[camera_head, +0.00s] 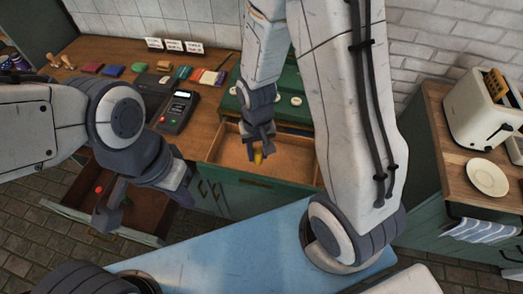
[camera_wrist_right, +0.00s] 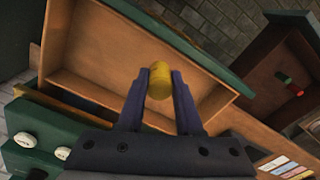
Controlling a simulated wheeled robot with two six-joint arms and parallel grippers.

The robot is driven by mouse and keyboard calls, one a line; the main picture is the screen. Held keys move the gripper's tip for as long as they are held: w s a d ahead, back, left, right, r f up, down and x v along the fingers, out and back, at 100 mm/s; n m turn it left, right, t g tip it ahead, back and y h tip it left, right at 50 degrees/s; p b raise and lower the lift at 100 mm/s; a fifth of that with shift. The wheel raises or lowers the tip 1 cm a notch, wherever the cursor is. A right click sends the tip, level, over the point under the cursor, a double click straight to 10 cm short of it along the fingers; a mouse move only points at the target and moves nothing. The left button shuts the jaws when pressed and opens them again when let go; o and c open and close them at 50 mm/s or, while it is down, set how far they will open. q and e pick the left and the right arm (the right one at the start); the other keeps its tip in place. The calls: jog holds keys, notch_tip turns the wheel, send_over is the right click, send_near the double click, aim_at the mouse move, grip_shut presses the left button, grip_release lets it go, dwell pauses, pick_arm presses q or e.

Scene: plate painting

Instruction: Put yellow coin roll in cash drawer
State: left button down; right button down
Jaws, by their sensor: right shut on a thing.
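The yellow coin roll (camera_wrist_right: 159,83) is between the fingers of my right gripper (camera_wrist_right: 160,88), which is shut on it. In the head view the roll (camera_head: 258,158) shows just below my right gripper (camera_head: 259,150), over the open cash drawer (camera_head: 225,149). The drawer (camera_wrist_right: 118,94) has a bare wooden inside and a green front. I cannot tell how high the roll is above the drawer floor. My left gripper (camera_head: 112,207) is at the lower left, over another open drawer; its finger gap is not clear.
A card terminal (camera_head: 178,111) and several small items lie on the wooden counter (camera_head: 120,50). A toaster (camera_head: 480,110) and plate (camera_head: 487,177) stand at right.

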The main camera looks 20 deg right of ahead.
jog(key=w+d+f, duration=0.1)
jog(key=w, duration=0.1)
jog(key=w+d+f+p, duration=0.1)
jog(key=d+f, duration=0.1)
jog(key=shift+w+d, duration=0.2)
jog(key=shift+w, duration=0.2)
notch_tip(320, 180, down, 3)
jog(key=shift+f+p, duration=0.15)
jog(key=shift+p, duration=0.65)
jog(key=shift+f, duration=0.4)
jog(key=shift+f, duration=0.1)
jog(key=shift+f, duration=0.15)
jog(key=c, duration=0.6)
grip_release()
